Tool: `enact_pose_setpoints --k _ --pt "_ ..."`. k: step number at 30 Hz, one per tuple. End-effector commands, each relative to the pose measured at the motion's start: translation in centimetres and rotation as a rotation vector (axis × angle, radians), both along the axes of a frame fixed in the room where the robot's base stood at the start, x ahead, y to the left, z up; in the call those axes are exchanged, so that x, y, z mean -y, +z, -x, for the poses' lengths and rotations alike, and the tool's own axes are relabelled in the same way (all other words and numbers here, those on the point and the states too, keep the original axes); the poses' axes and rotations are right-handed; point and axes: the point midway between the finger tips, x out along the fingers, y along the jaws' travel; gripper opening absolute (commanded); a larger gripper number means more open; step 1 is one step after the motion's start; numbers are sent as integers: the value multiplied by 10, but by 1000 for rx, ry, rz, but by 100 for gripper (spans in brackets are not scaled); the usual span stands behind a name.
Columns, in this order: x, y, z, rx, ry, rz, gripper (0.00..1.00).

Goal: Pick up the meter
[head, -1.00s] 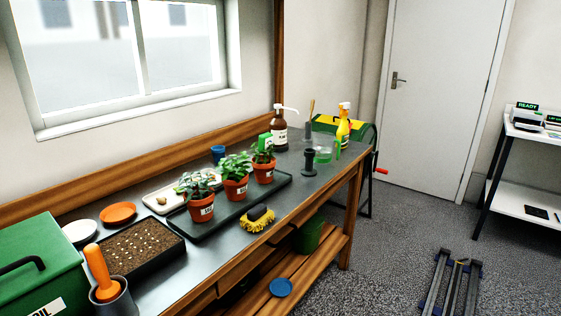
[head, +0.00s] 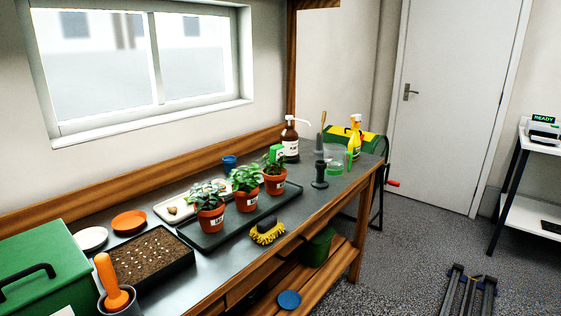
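A small green device with a pale face, which looks like the meter (head: 276,154), stands upright among the leaves of the farthest potted plant (head: 274,185). Its lower part is hidden by the foliage and pot. The pot is the rightmost of three terracotta pots in a dark tray (head: 212,241) on the workbench (head: 325,205).
A black stand (head: 320,174), clear beaker (head: 334,160), brown pump bottle (head: 290,140) and yellow spray bottle (head: 355,138) stand beyond the pots. A seed tray (head: 150,256) and green box (head: 45,262) are at left.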

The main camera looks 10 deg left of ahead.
Motion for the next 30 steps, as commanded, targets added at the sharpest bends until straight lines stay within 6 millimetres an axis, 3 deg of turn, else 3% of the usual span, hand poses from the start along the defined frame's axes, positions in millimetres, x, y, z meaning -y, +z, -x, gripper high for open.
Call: enact_pose_setpoints --k 14,16,17,30 --pt "0 0 0 0 0 0 60" --pt "0 0 0 0 0 0 81" --pt "0 0 0 0 0 0 83" --pt "0 0 0 0 0 0 83"
